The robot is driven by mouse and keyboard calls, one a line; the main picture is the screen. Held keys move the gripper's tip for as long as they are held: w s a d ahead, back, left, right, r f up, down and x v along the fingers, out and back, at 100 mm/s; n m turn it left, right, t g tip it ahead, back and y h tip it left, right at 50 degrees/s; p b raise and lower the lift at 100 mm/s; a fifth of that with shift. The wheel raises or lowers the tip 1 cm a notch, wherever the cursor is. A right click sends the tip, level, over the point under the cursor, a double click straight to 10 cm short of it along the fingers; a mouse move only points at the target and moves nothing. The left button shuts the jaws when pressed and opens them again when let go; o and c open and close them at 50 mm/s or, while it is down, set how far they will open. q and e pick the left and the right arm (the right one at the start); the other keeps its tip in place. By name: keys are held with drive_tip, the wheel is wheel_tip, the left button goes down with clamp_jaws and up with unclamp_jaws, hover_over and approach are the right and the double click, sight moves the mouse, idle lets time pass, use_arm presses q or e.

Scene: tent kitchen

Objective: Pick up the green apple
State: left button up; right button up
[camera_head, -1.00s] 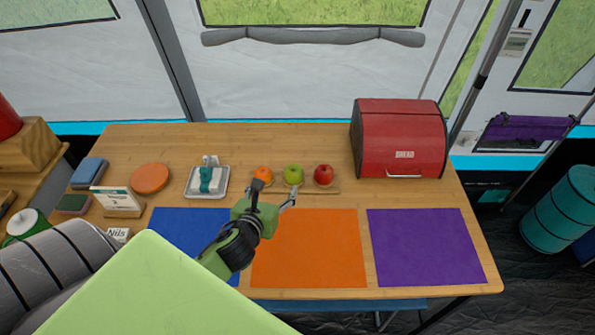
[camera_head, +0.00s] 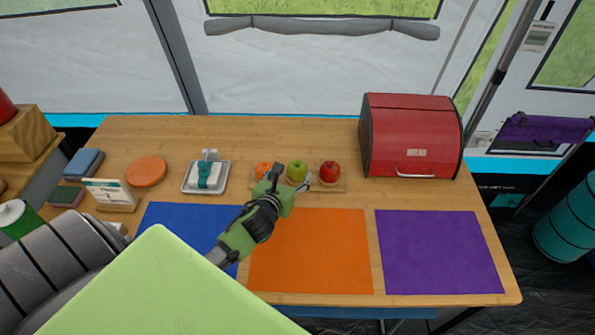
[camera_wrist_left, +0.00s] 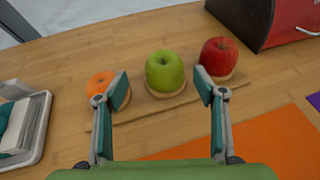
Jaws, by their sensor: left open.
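The green apple (camera_head: 297,171) sits on a round spot of a small wooden board (camera_head: 340,186), between an orange (camera_head: 263,169) on its left and a red apple (camera_head: 330,172) on its right. My left gripper (camera_head: 291,181) is open and empty, just in front of the fruit. In the left wrist view the green apple (camera_wrist_left: 165,71) lies ahead, between the lines of the two open fingers (camera_wrist_left: 161,90) and beyond their tips. The left fingertip there overlaps the orange (camera_wrist_left: 101,86), and the right one is in front of the red apple (camera_wrist_left: 218,57). My right gripper is not visible.
A red bread box (camera_head: 412,140) stands to the right of the fruit. A tray (camera_head: 205,178) with a cloth-wrapped item is to the left. Flat blue (camera_head: 180,231), orange (camera_head: 310,255) and purple (camera_head: 440,255) mats lie along the front of the table.

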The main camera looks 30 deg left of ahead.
sight(294, 173)
use_arm(q)
drive_tip(key=shift+d+f+x, duration=0.1)
drive_tip(key=shift+d+x, duration=0.1)
drive_tip(key=shift+x, duration=1.25)
drive_tip(key=shift+d+f+x, duration=0.1)
drive_tip(key=shift+d+x, duration=0.1)
drive_tip(key=shift+x, duration=1.25)
drive_tip(key=c, duration=1.3)
